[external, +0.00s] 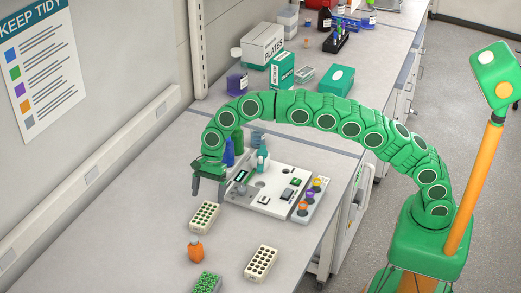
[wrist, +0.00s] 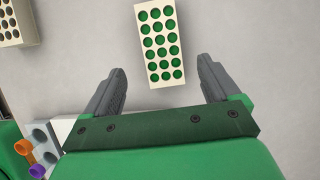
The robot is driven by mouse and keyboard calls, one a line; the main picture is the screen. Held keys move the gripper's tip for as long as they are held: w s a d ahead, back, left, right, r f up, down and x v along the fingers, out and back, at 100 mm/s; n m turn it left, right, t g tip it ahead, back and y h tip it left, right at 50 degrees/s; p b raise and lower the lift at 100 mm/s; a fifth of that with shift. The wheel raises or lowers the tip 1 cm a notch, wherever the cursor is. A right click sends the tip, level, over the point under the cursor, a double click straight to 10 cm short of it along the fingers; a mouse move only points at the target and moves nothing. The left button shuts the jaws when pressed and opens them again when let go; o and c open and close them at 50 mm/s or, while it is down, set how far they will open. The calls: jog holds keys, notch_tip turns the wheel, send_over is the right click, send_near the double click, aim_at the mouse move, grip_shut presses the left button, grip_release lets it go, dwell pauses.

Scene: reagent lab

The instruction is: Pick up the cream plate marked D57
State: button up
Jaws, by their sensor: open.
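A cream plate with green wells (external: 204,217) lies on the bench, just in front of and below my gripper (external: 208,188). The same plate (wrist: 137,28) shows in the wrist view, with its near end between and beyond the open fingertips of my gripper (wrist: 161,68). The fingers are apart and hold nothing. A second cream plate with dark wells (external: 261,263) lies farther right and nearer the camera; a cream plate with dark wells (wrist: 18,38) also shows at the wrist view's top left. No D57 mark is legible on either plate.
An orange bottle (external: 196,250) and a green-welled rack (external: 206,284) stand near the front. A white instrument board (external: 262,197) lies right of my gripper, with a grey holder of coloured knobs (external: 312,203) beside it. Bench is clear left of the plates.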

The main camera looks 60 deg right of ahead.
aim_at(205, 213)
jog(key=shift+w+x, duration=0.2)
jog(key=shift+x, duration=3.45)
jog(key=shift+c, duration=0.3)
jog(key=c, duration=1.1)
jog(key=shift+r, duration=0.1)
